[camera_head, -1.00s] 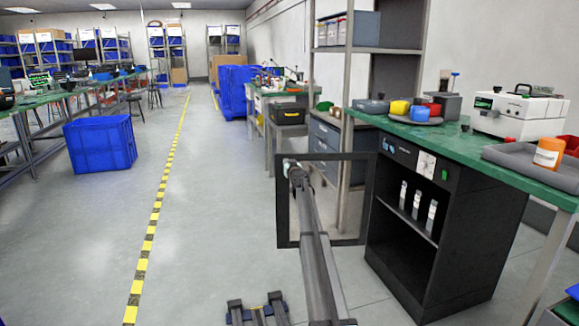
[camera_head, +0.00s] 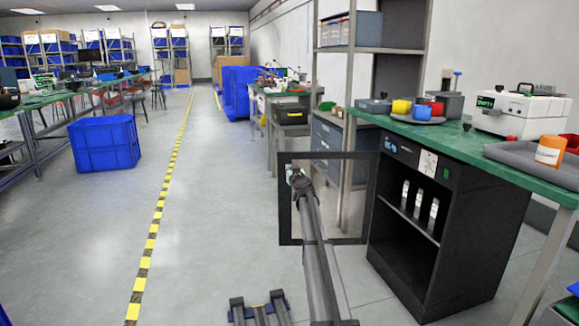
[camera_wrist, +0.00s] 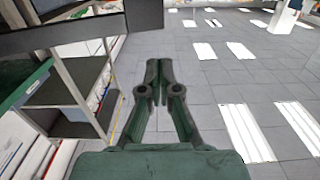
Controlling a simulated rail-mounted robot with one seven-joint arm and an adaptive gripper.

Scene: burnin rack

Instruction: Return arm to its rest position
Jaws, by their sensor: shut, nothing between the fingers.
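My gripper (camera_wrist: 158,75) shows in the wrist view with its two fingers brought together, empty, over bare grey floor. In the head view my arm reaches up from the bottom edge, in front of the open framed door of the black rack cabinet (camera_head: 462,222); I cannot make out the fingers clearly there. The door (camera_head: 285,215) stands open on the cabinet's left side. Several white-faced modules (camera_head: 419,205) stand upright on the cabinet's upper shelf; the lower space looks empty.
The green-topped bench (camera_head: 468,147) carries cups, a grey tray (camera_head: 515,156), an orange-and-white container (camera_head: 550,151) and a white instrument (camera_head: 520,111). A blue crate (camera_head: 103,143) stands on the floor at left. Wrist view: shelving (camera_wrist: 75,95) is close at left. The aisle floor is clear.

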